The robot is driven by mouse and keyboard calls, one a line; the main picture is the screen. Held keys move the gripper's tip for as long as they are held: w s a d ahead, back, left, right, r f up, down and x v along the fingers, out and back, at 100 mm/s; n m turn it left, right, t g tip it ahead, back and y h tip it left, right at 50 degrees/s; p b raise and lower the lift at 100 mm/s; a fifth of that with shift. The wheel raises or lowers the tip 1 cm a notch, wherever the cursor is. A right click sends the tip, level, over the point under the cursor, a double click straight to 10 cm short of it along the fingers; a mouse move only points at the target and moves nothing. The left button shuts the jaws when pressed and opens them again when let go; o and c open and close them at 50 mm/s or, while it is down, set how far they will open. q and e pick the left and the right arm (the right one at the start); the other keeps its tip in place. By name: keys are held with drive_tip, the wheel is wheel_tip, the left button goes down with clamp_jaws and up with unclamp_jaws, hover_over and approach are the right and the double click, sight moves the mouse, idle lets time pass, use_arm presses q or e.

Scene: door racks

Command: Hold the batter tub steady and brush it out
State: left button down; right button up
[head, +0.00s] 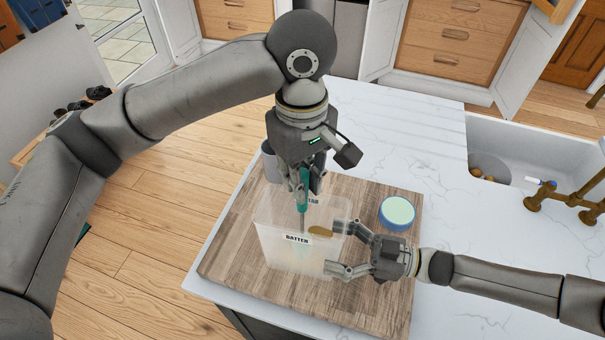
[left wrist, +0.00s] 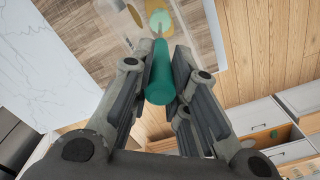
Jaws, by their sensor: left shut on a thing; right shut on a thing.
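The batter tub (head: 272,252) is a translucent box with a "BATTER" label, standing on the wooden board in the head view. My left gripper (head: 303,182) is above the tub, shut on the teal handle of a brush (head: 302,200). The brush points down into the tub; the handle also shows between the fingers in the left wrist view (left wrist: 161,80). A pale green round brush head (left wrist: 160,20) shows beyond it. My right gripper (head: 337,248) is shut on the tub's right side. An ochre patch (head: 321,231) shows at the tub near the right gripper's upper finger.
The wooden board (head: 240,268) lies on a white marble counter (head: 440,170). A blue round container with a pale green top (head: 397,213) stands right of the tub. A grey cup (head: 270,163) is behind it. A sink (head: 510,150) with a brass tap (head: 575,203) is at the right.

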use_arm(q)
drive_tip(key=shift+s+a, duration=0.25)
drive_tip(key=shift+s, duration=0.6)
drive_tip(key=shift+r, duration=0.1)
drive_tip(key=shift+r, duration=4.35)
wheel_tip(320, 180, down, 9)
drive_tip(key=shift+w, duration=0.2)
drive_tip(key=shift+w+d+r, duration=0.1)
drive_tip(key=shift+w+d, duration=0.15)
drive_tip(key=shift+w, duration=0.55)
